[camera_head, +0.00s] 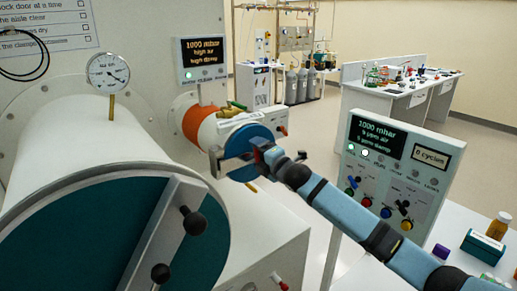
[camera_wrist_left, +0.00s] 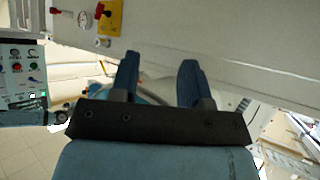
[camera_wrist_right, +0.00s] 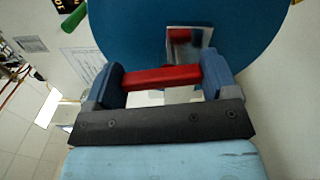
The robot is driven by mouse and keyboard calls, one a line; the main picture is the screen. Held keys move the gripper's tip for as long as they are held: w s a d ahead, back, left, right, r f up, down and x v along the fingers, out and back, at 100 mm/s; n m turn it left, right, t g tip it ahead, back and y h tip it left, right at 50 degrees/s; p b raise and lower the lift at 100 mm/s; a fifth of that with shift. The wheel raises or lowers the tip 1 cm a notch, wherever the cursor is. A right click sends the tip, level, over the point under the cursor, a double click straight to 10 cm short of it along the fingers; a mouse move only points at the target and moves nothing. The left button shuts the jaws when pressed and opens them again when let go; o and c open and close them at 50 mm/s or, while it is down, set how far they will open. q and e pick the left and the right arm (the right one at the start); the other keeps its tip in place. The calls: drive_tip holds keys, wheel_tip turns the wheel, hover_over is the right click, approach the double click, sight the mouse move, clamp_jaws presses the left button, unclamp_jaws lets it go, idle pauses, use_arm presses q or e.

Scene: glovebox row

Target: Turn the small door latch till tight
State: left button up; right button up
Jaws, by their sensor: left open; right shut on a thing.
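The small door (camera_head: 262,134) is a round blue disc on the end of the white antechamber with the orange band. It fills the top of the right wrist view (camera_wrist_right: 130,30). The latch shows there as a red bar (camera_wrist_right: 160,78) in front of a metal bracket (camera_wrist_right: 185,45). My right gripper (camera_wrist_right: 163,76) is shut on the red bar, one finger at each end. In the head view my right gripper (camera_head: 258,156) is at the small door and covers much of the latch. My left gripper (camera_wrist_left: 157,78) is open and empty in the left wrist view.
The large antechamber with its teal door (camera_head: 75,240) and black-knobbed bar (camera_head: 165,235) stands at the near left. A gauge (camera_head: 108,72) sits on top. A control panel (camera_head: 393,165) stands right of the small door, beyond my right arm. White benches lie at the right.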

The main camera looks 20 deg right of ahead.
drive_tip(key=m+p, duration=0.3)
drive_tip(key=m, duration=0.2)
drive_tip(key=shift+d+m, duration=0.15)
drive_tip(key=shift+m, duration=0.15)
drive_tip(key=m+p, duration=0.1)
drive_tip(key=m, duration=0.1)
drive_tip(key=shift+w+f+m, duration=0.1)
drive_tip(key=shift+m, duration=0.2)
drive_tip(key=shift+d+f+m+p, duration=0.15)
drive_tip(key=shift+m+p, duration=0.25)
drive_tip(key=shift+m, duration=0.9)
drive_tip(key=o, duration=0.8)
drive_tip(key=b+v, duration=0.2)
drive_tip(key=v, duration=1.1)
drive_tip(key=shift+s+d, duration=0.1)
drive_tip(key=shift+s, duration=0.3)
